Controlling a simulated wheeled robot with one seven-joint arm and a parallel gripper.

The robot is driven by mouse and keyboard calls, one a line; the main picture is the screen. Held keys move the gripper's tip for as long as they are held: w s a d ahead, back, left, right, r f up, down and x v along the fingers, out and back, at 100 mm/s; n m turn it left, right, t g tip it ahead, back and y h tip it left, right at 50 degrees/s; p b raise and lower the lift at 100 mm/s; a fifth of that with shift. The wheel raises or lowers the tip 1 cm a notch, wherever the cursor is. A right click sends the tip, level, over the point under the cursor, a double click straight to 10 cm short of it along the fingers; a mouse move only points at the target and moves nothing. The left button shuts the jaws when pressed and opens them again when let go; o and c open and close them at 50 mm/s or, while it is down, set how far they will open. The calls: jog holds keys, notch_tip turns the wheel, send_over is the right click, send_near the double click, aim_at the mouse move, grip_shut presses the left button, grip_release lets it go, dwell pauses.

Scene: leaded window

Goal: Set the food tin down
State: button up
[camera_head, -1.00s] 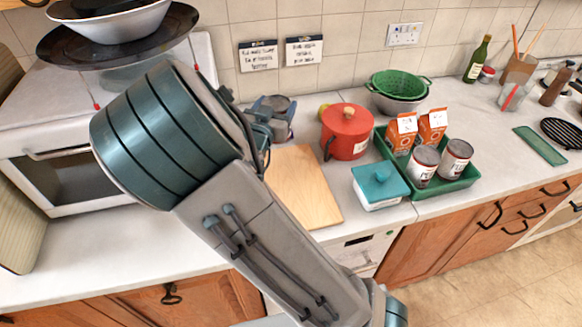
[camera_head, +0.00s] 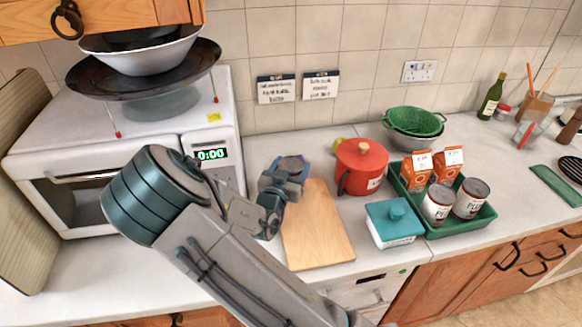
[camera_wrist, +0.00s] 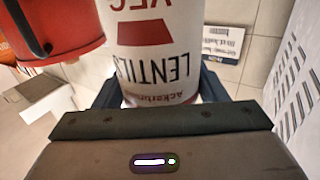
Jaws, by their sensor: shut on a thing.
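The food tin (camera_wrist: 155,45) has a white label with dark "LENTIL" lettering and a red patch, upside down in the wrist view. My gripper (camera_wrist: 158,92) is shut on it, with a dark jaw on each side. In the head view my gripper (camera_head: 284,180) is near the back left corner of the wooden board (camera_head: 318,235), left of the red pot (camera_head: 361,168). Only the tin's grey top (camera_head: 291,163) shows there between the jaws. The tin's base is hidden, so I cannot tell whether it touches the counter.
The microwave (camera_head: 100,130) stands left of my gripper, with a pan and bowls on it. A teal-lidded box (camera_head: 396,222) and a green tray (camera_head: 462,225) with cartons and two tins stand right. Free worktop (camera_head: 262,150) lies behind the gripper by the wall.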

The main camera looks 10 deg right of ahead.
jog(key=shift+f, duration=0.15)
jog(key=shift+f, duration=0.15)
jog(key=o, duration=1.3)
jog(key=shift+r, duration=0.3)
jog(key=b+v, duration=0.2)
jog(key=v, duration=1)
jog(key=shift+b, duration=0.4)
jog(key=shift+s+f, duration=0.1)
jog(key=shift+f, duration=0.05)
